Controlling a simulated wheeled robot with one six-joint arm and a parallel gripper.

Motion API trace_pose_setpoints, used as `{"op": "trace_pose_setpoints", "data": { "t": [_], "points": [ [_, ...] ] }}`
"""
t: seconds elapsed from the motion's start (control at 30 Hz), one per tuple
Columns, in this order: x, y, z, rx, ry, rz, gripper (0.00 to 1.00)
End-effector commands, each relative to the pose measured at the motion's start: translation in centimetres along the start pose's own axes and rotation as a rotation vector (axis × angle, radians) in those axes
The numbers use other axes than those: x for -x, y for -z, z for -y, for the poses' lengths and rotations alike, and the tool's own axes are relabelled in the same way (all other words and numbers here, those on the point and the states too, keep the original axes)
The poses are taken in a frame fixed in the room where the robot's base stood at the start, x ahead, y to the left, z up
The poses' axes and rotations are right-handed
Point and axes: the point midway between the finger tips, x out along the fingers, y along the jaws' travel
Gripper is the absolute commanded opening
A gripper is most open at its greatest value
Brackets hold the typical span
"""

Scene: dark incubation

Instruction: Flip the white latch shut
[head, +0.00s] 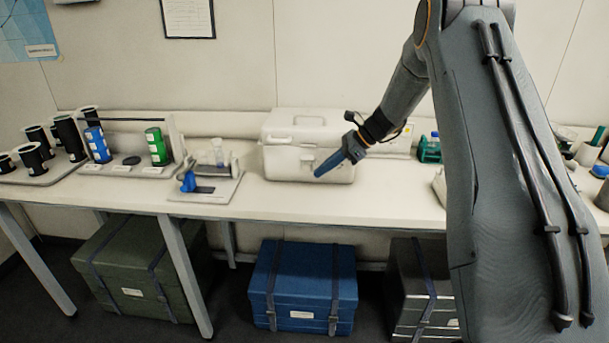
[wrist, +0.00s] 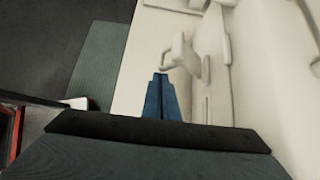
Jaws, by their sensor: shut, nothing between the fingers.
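A white box (head: 290,165) with a closed lid and a handle on top stands on the bench, and its front wall fills the right of the wrist view (wrist: 257,75). The white latch (wrist: 183,52) sticks out from the box front in the wrist view, hanging away from the wall. In the head view the latch area (head: 306,163) is small and close to my gripper. My gripper (head: 318,175) has blue fingers, shut and empty. In the wrist view the fingertips (wrist: 160,76) are just below the latch; I cannot tell whether they touch it.
A small white stand with a blue part (head: 207,187) is left of the box. Black spools (head: 70,138) and blue and green cylinders (head: 156,147) stand farther left. A green rack (head: 429,149) is to the right. The bench front edge is close below the box.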

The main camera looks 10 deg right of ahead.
Motion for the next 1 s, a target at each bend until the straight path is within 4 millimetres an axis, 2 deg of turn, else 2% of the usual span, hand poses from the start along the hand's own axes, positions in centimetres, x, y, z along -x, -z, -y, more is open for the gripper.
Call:
{"op": "trace_pose_setpoints", "data": {
  "t": [0.23, 0.6, 1.0],
  "points": [
    [1.3, -0.7, 0.7, -0.003, 0.007, 0.001, 0.00],
    [1.8, -1.6, 1.3, 0.000, 0.005, 0.001, 0.00],
    [1.9, -1.7, 1.4, 0.000, 0.005, 0.001, 0.00]
  ]
}}
